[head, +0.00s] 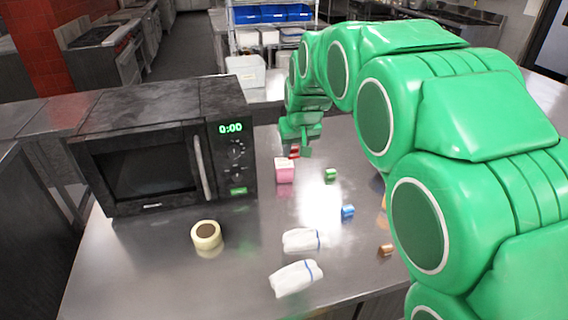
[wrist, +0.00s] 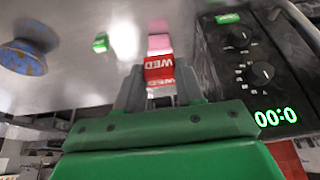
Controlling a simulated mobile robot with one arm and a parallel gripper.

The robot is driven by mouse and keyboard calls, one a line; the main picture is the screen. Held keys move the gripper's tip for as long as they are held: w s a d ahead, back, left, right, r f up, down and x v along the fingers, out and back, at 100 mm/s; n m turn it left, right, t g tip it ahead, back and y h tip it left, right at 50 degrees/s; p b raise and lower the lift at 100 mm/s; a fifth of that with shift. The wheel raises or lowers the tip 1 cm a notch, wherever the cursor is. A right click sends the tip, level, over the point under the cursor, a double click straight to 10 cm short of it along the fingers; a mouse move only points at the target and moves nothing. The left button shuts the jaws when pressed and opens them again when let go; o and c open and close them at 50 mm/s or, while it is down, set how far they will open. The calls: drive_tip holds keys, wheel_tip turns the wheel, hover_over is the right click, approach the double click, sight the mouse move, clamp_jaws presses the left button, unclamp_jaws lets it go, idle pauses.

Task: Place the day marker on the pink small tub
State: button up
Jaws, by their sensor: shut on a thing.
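The day marker is a small red block with white "WED" lettering (wrist: 159,70). In the wrist view it sits between the two fingers of my gripper (wrist: 158,90), which is shut on it. In the head view the red marker (head: 294,153) shows just beyond the pink small tub (head: 285,172), below my gripper (head: 302,147).
A black microwave (head: 160,150) stands close on the left. A green block (head: 330,174), a blue block (head: 348,211), a tape roll (head: 206,233) and two white bags (head: 297,277) lie on the table. A round blue-topped thing (wrist: 22,57) is at the wrist view's left.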

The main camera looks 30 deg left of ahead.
drive_tip(key=shift+w+a+r, duration=0.1)
drive_tip(key=shift+w+a, duration=0.15)
drive_tip(key=shift+w, duration=0.05)
drive_tip(key=shift+w+a+f, duration=0.2)
drive_tip(key=shift+w+a, duration=0.25)
drive_tip(key=shift+w, duration=0.05)
drive_tip(key=w+a+f, duration=0.3)
drive_tip(key=w+a, duration=0.2)
drive_tip(key=w, duration=0.1)
approach(284, 161)
drive_tip(key=shift+w+a+f, duration=0.1)
drive_tip(key=shift+a+f, duration=0.05)
drive_tip(key=shift+a, duration=0.2)
drive_tip(key=shift+w+a+f, duration=0.3)
drive_tip(key=shift+w+f, duration=0.1)
drive_tip(key=shift+f, duration=0.2)
drive_tip(key=shift+f, duration=0.1)
drive_tip(key=shift+w+a+f, duration=0.15)
drive_tip(key=shift+f, duration=1.55)
drive_tip(key=shift+f, duration=0.1)
